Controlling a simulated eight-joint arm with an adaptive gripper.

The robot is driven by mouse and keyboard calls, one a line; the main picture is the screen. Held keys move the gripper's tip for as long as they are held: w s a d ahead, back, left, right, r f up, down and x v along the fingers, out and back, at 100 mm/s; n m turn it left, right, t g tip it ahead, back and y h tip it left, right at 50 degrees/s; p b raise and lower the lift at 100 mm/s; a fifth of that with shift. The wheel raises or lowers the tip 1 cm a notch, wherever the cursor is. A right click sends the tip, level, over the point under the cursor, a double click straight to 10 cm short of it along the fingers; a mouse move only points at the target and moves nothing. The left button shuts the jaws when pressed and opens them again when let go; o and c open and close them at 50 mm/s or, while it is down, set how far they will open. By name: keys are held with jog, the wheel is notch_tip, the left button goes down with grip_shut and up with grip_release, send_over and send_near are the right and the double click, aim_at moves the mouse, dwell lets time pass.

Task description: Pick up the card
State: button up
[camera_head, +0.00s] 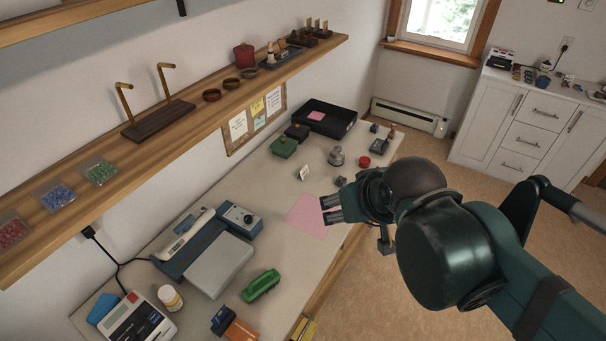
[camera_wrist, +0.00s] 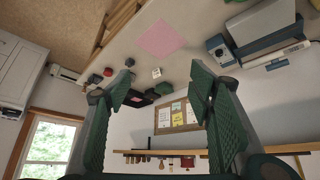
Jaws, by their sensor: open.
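A small white card (camera_head: 304,173) with faint dark marks stands on the worktable, just beyond the pink sheet (camera_head: 307,216). In the wrist view the card (camera_wrist: 156,73) shows between and beyond the two fingers. The pink sheet also shows in the wrist view (camera_wrist: 164,38). My gripper (camera_head: 330,209) is open and empty, over the right edge of the pink sheet and nearer the table's front than the card. In the wrist view my gripper's fingers (camera_wrist: 162,88) are spread wide, with nothing between them.
Near the card stand a grey metal object (camera_head: 336,157), a red round item (camera_head: 363,162) and a small dark item (camera_head: 341,181). A green box (camera_head: 284,147) and a black tray (camera_head: 325,118) lie behind. A blue-grey machine (camera_head: 207,250) stands left. A wooden shelf (camera_head: 180,118) overhangs the back.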

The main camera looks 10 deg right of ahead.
jog(key=shift+w+r, duration=0.1)
jog(key=shift+w, duration=0.05)
jog(key=m+g, duration=0.7)
jog(key=m, duration=2)
send_over(303, 172)
jog(key=w, duration=0.1)
notch_tip(303, 172, down, 23)
jog(key=shift+d+f+p, duration=0.1)
jog(key=shift+p, duration=0.35)
jog(key=shift+w+f, duration=0.3)
jog(key=shift+f, duration=0.3)
jog(key=shift+f, duration=1.25)
